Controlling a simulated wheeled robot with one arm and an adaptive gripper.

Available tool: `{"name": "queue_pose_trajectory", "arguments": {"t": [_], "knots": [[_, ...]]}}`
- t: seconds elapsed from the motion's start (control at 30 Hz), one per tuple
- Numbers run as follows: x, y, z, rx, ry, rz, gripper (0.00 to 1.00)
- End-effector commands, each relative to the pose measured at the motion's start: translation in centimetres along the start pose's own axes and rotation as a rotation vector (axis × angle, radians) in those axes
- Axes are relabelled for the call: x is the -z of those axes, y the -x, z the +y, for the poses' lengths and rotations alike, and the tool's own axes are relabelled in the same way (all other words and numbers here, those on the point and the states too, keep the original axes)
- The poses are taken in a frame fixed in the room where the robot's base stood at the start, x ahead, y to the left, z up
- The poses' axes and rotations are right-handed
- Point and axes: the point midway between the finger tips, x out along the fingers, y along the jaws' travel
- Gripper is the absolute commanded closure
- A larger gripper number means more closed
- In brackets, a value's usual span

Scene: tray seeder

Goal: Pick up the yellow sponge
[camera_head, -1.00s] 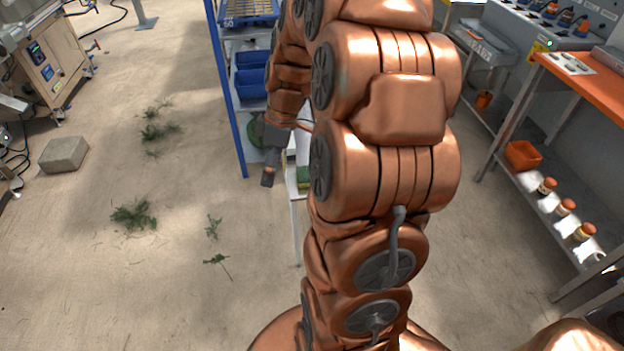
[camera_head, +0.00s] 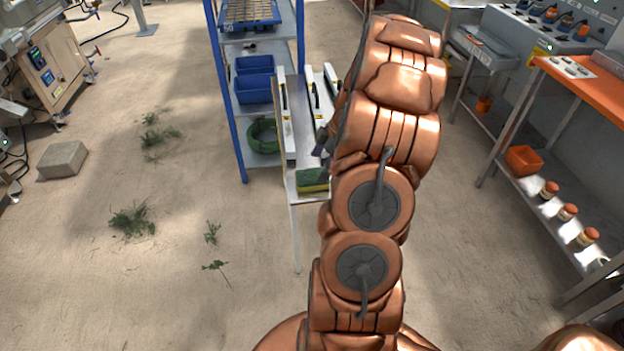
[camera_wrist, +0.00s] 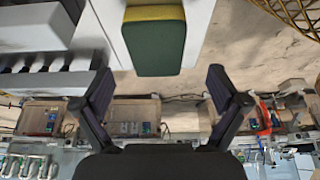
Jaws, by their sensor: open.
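The sponge (camera_head: 312,181) lies on the near end of a narrow white-topped stand, with a green upper side and a yellow lower layer. In the wrist view the sponge (camera_wrist: 155,42) is at the top centre, its green face toward me and a yellow strip along the upper edge. My gripper (camera_wrist: 160,88) is open and empty, its two dark fingers spread apart below the sponge in that picture and not touching it. In the head view, only a dark part of my gripper (camera_head: 322,138) shows beside my copper arm, just behind the sponge; the fingertips are hard to make out there.
The white stand (camera_head: 292,150) carries long white, black-handled items (camera_head: 313,92) behind the sponge. A blue-framed shelf (camera_head: 242,150) with blue bins (camera_head: 253,88) and a green coil (camera_head: 264,136) is close on the left. An orange-topped bench (camera_head: 585,85) stands right. Floor between is open.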

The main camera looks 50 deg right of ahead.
Motion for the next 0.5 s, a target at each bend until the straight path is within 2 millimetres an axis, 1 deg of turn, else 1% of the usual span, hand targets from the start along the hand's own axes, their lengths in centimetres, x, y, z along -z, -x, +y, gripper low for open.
{"name": "queue_pose_trajectory", "arguments": {"t": [0.07,0.33,0.5], "knots": [[0.1,-0.6,0.1,0.003,-0.001,0.001,0.03],[0.1,-3.8,0.3,0.007,-0.002,0.002,0.03],[0.1,-4.9,0.3,0.006,-0.001,0.002,0.03]]}}
